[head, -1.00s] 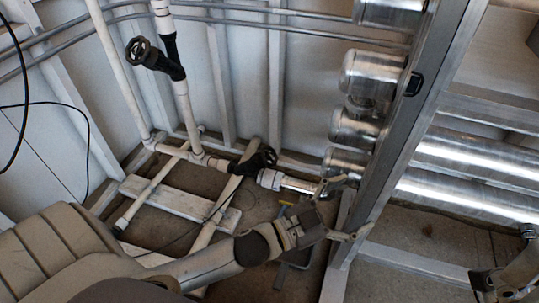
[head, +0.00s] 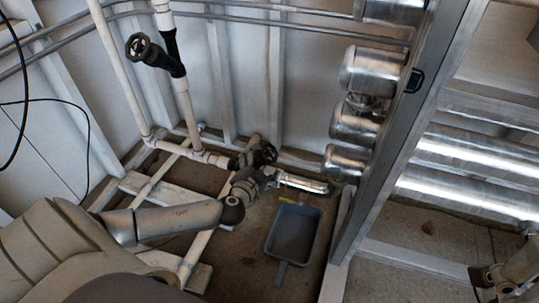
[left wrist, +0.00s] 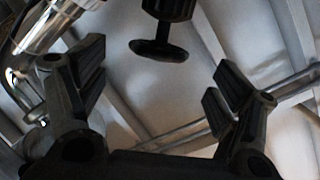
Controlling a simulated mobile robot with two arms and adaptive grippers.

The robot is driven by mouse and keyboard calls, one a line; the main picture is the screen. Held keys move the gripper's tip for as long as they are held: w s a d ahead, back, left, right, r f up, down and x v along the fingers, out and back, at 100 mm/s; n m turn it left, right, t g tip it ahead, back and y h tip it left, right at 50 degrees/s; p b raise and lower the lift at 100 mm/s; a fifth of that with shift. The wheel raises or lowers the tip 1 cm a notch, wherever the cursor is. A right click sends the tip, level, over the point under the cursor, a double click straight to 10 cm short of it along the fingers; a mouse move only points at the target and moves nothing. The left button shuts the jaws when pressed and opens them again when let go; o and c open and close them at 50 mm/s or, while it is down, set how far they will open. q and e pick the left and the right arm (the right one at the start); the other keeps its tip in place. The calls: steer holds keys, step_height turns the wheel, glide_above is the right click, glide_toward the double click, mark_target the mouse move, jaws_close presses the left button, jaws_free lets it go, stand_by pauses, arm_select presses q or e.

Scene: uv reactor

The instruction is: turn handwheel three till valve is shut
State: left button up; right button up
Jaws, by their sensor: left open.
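A black handwheel (head: 264,153) sits on a dark valve in the low white pipe, near the wall's foot. A second black handwheel (head: 140,47) is higher on the upright pipe at the left. No numbers can be read on them. My left gripper (head: 256,178) is just below the lower handwheel, its fingers hard to make out there. In the left wrist view my left gripper (left wrist: 158,62) is open and empty, and a black handwheel (left wrist: 158,50) shows edge-on between and beyond its fingers, apart from them. Part of my right gripper (head: 488,277) shows at the lower right edge, its jaws unclear.
A blue-grey tray (head: 292,235) lies on the floor right of my left arm. Shiny metal cylinders (head: 368,72) and a metal frame post (head: 400,125) stand to the right. White pipes and boards (head: 200,270) lie on the floor below my left arm.

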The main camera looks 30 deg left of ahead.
mark_target(267, 158)
arm_select(q)
steer(key=shift+b+x, duration=1)
steer(key=shift+x, duration=2.55)
steer(key=shift+d, duration=0.1)
steer(key=shift+c, duration=0.3)
steer(key=c, duration=1)
